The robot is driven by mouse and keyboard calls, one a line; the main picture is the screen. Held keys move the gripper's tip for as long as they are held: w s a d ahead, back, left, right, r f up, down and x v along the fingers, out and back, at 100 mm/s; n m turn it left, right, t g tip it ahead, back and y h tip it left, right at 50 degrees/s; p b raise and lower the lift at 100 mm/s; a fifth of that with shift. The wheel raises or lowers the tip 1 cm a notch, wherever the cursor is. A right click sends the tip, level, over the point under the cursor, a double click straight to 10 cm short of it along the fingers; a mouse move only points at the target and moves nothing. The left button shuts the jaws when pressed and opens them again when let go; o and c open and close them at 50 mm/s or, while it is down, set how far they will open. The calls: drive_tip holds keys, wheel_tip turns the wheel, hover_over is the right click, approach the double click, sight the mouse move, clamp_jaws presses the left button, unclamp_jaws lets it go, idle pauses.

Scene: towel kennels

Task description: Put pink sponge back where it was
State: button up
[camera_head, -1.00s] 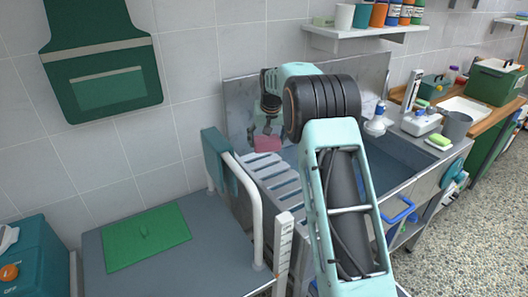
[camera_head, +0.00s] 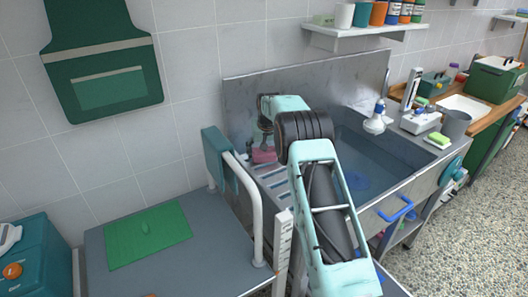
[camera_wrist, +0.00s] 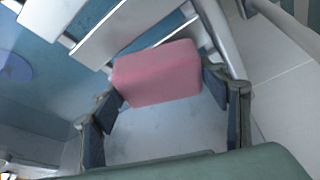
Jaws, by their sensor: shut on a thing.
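The pink sponge (camera_head: 262,156) is a small block at the left end of the steel sink, low beside the white slatted rack (camera_head: 276,187). My gripper (camera_head: 265,146) points down with its fingers at the sponge. In the wrist view my gripper (camera_wrist: 163,92) has a dark finger pad on each side of the sponge (camera_wrist: 157,73), shut on it. The white slats (camera_wrist: 120,30) show beyond the sponge. Whether the sponge touches the rack or hangs just above it, I cannot tell. My arm hides part of the sink.
The sink basin (camera_head: 375,150) lies right of the rack, with a blue round thing (camera_head: 354,180) inside. A white rail with a teal cloth (camera_head: 219,160) stands close on the left. A grey table (camera_head: 190,245) with a green mat (camera_head: 148,236) is at the lower left.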

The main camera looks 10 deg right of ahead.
drive_tip(key=o, duration=0.5)
drive_tip(key=shift+f, duration=0.2)
drive_tip(key=o, duration=0.5)
drive_tip(key=shift+r, duration=0.1)
drive_tip(key=shift+r, duration=0.35)
drive_tip(key=b+v, duration=0.1)
drive_tip(key=v, duration=1)
drive_tip(key=shift+s+r, duration=0.2)
drive_tip(key=shift+r, duration=0.1)
